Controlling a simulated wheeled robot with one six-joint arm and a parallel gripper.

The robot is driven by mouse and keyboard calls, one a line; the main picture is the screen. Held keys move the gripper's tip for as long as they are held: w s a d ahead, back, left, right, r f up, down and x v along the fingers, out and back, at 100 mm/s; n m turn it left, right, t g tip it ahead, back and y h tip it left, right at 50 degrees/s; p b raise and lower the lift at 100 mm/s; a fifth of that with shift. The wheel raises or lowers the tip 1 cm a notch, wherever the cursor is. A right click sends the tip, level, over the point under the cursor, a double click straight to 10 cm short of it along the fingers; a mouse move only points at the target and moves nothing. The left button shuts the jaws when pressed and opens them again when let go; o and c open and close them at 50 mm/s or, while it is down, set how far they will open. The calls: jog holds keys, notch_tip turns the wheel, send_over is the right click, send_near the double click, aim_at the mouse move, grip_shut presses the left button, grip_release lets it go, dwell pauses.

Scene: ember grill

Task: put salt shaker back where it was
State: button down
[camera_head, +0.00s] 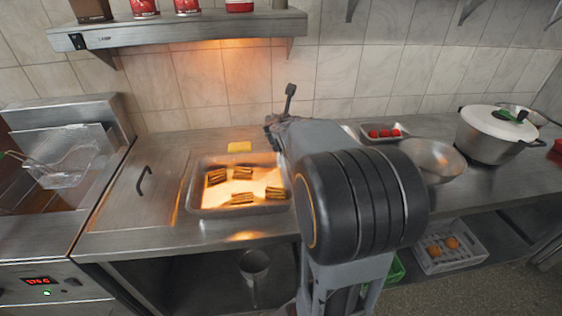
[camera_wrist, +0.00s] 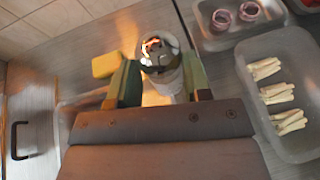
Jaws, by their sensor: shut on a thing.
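The salt shaker (camera_wrist: 160,58) is a pale cylinder with a shiny metal top. It stands between the two fingers of my gripper (camera_wrist: 160,88) in the wrist view, and the fingers are shut on it. In the head view my arm covers most of the gripper, and I cannot make out the shaker there. I cannot tell from these frames whether the shaker's base touches the counter.
A yellow block (camera_wrist: 105,64) lies just left of the gripper. A pale tray with food bundles (camera_wrist: 248,88) is at right. In the head view, a lit food tray (camera_head: 200,211) sits left of my arm; a metal bowl (camera_head: 436,160) and lidded pot (camera_head: 484,148) stand right.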

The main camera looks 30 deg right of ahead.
jog(key=shift+d+r, duration=0.15)
jog(key=shift+d, duration=0.4)
jog(key=shift+w+d+f+b, duration=0.9)
jog(key=shift+w+d+f, duration=0.15)
jog(key=shift+w+f, duration=1.05)
jog(key=shift+w+d+f+b, duration=0.9)
jog(key=shift+w+d+f, duration=0.15)
jog(key=shift+w+f, duration=1)
jog(key=shift+w+d+f+b, duration=0.9)
jog(key=shift+w+d+f, duration=0.15)
jog(key=shift+w+f, duration=1.05)
jog(key=shift+s+f, duration=0.1)
jog(key=shift+s, duration=0.05)
jog(key=shift+f, duration=0.1)
jog(key=c, duration=0.6)
grip_release()
jog(key=shift+o, duration=0.2)
